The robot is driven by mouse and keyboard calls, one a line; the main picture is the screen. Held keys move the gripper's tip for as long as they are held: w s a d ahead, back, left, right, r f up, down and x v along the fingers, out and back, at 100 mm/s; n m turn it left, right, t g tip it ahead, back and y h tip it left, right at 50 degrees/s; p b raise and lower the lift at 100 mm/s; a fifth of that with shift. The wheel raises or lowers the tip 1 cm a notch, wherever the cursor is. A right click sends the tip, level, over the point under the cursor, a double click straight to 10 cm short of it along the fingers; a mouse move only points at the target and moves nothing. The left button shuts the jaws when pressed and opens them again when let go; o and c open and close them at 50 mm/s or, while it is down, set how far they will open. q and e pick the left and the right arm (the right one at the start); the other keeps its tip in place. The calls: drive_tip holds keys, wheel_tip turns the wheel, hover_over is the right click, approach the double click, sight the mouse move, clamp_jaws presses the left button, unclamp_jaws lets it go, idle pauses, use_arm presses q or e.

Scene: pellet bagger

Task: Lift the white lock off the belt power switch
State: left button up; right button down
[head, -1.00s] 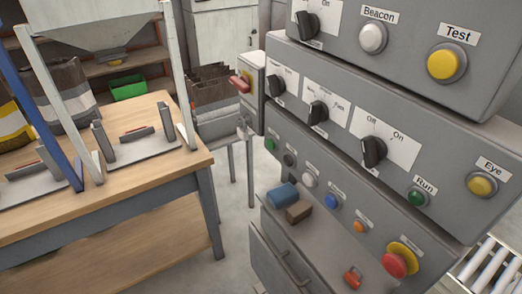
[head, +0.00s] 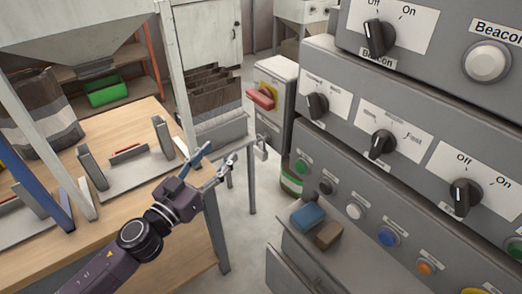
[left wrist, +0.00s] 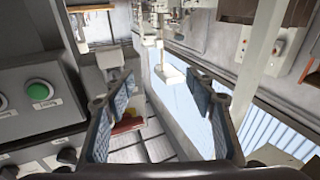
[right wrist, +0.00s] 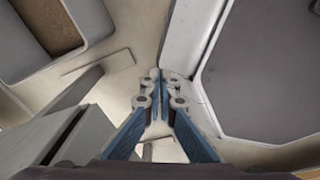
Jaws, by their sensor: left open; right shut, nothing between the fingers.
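The white lock (head: 261,147) hangs under the belt power switch, a grey box with a red handle (head: 262,97) on a yellow plate, at the left end of the control panel. My left gripper (head: 219,160) is open and empty, to the left of the lock and apart from it, fingers pointing up and right. In the left wrist view its spread fingers (left wrist: 160,85) frame a small pale shape, which I cannot surely tell is the lock. My right gripper (right wrist: 160,92) shows only in the right wrist view, shut and empty.
The control panel (head: 340,160) with knobs and buttons fills the right side. A blue block (head: 307,217) and a brown block (head: 328,235) lie on a ledge below. A wooden table (head: 100,235) with metal fixtures stands left. A floor gap lies between.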

sight(257, 150)
use_arm(q)
drive_tip(key=d+m+g+h, duration=0.1)
drive_tip(key=d+g, duration=0.1)
drive_tip(key=d, duration=0.1)
drive_tip(key=w+d+m+g+h, duration=0.1)
drive_tip(key=d+m+g, duration=0.1)
drive_tip(key=d, duration=0.1)
drive_tip(key=d+m+g+h+p, duration=0.1)
drive_tip(key=d+g+h, duration=0.1)
drive_tip(key=d, duration=0.2)
drive_tip(key=shift+w+r+m, duration=0.1)
drive_tip(key=shift+w+m, duration=0.25)
drive_tip(key=shift+m, duration=0.05)
drive_tip(key=c, duration=1.3)
